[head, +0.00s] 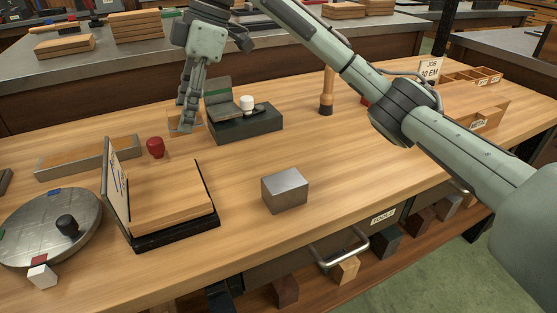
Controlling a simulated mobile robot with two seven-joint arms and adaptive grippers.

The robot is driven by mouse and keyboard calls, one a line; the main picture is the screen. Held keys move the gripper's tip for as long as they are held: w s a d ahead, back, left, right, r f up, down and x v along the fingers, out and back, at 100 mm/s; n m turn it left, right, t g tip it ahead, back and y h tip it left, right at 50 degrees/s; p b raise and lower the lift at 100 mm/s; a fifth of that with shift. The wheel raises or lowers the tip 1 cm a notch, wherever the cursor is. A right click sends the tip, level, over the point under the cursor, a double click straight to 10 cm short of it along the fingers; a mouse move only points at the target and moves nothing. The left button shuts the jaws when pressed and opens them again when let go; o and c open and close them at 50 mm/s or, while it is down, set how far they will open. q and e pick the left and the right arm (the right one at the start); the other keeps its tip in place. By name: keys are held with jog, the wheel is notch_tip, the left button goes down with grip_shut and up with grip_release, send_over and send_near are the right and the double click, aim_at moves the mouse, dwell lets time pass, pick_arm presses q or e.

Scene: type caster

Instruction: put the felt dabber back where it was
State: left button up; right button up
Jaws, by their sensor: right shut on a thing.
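My right gripper (186,118) points down at the far side of the bench, left of the dark open case. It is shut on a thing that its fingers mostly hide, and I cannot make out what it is. A small pale wooden holder (174,126) shows right at the fingertips; I cannot tell whether they touch. I cannot pick out the felt dabber with certainty. An upright wooden-handled tool with a dark foot (326,90) stands right of the case. A white-topped knob (247,103) sits on the dark case (250,124). My left gripper is out of view.
A metal block (285,190) stands mid-bench. Left of it are a black-edged wooden tray with a raised lid (180,205), a red knob (155,148), a long divided tray (88,160) and a round metal plate (40,225). The bench right of the metal block is clear.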

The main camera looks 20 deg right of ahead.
jog(key=shift+s, duration=0.2)
jog(key=shift+d+f, duration=0.15)
jog(key=shift+d, duration=0.25)
jog(key=d+f, duration=0.2)
jog(key=d, duration=0.1)
jog(key=d+f, duration=0.2)
jog(key=d, duration=0.2)
jog(key=s+d+f, duration=0.1)
jog(key=d+f, duration=0.1)
jog(key=d, duration=0.2)
jog(key=shift+f, duration=0.35)
notch_tip(320, 180, down, 4)
jog(key=shift+r+b, duration=0.1)
jog(key=shift+b, duration=0.25)
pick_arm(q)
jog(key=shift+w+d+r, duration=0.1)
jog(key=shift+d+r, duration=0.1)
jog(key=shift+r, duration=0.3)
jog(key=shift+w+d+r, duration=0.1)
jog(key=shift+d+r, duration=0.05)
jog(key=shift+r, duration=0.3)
pick_arm(e)
jog(key=o, duration=0.6)
jog(key=shift+f, duration=0.2)
jog(key=o, duration=0.4)
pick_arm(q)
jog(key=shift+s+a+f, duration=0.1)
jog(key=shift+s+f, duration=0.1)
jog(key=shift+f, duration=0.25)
